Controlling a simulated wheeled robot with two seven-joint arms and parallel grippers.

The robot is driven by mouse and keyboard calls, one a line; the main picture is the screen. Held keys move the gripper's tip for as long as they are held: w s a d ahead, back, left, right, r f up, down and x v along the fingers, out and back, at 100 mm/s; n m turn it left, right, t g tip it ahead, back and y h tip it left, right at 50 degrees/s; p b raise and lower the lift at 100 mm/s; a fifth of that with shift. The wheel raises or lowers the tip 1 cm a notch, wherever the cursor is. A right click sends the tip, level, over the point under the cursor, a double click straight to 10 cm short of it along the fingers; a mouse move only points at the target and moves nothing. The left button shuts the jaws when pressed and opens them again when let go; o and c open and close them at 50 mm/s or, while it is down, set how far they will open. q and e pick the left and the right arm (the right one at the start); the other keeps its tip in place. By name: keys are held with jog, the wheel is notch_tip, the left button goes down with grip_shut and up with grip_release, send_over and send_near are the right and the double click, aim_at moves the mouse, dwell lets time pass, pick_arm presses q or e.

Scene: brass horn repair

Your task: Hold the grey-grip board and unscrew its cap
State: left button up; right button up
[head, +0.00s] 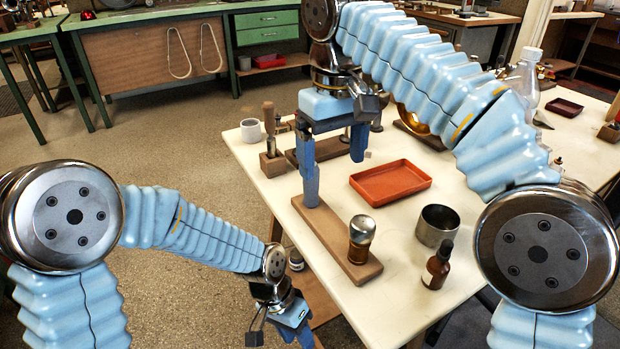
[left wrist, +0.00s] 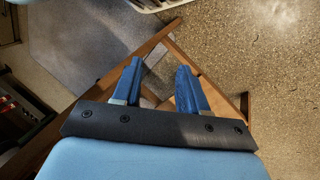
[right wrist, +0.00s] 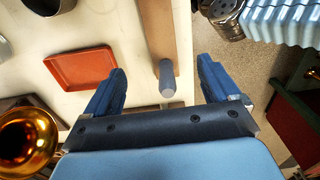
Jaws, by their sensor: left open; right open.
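The wooden board (head: 325,232) lies at the table's left edge. A rounded silver-and-brass cap (head: 361,232) stands upright at its near end. In the right wrist view, the board (right wrist: 156,30) has a grey grip (right wrist: 166,80) showing between my open fingers; the cap is out of that view. My right gripper (head: 335,180) is open and empty, pointing down over the board's far end, its fingers either side of the grip; contact cannot be told. My left gripper (left wrist: 160,72) is open and empty, low beside the table, and partly cut off in the head view (head: 300,338).
A red tray (head: 391,183), a metal cup (head: 437,225) and a brown bottle (head: 437,266) stand right of the board. A white mug (head: 251,130) and a tool block (head: 272,163) stand behind. A brass horn (right wrist: 28,142) lies behind the tray. Wooden framing (left wrist: 222,98) is under my left gripper.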

aim_at(329, 224)
notch_tip(329, 224, down, 14)
jog(key=shift+r, duration=0.1)
pick_arm(q)
notch_tip(329, 224, up, 41)
jog(key=s+d+m+t+h, duration=0.1)
jog(key=d+m+t+h, duration=0.1)
jog(key=m+t+h, duration=0.3)
jog(key=t, duration=0.2)
jog(key=shift+d+m+t, duration=0.3)
jog(key=shift+s, duration=0.1)
pick_arm(e)
jog(key=shift+c, duration=0.3)
jog(key=c, duration=1.3)
jog(key=o, duration=1.4)
jog(key=shift+c, duration=0.2)
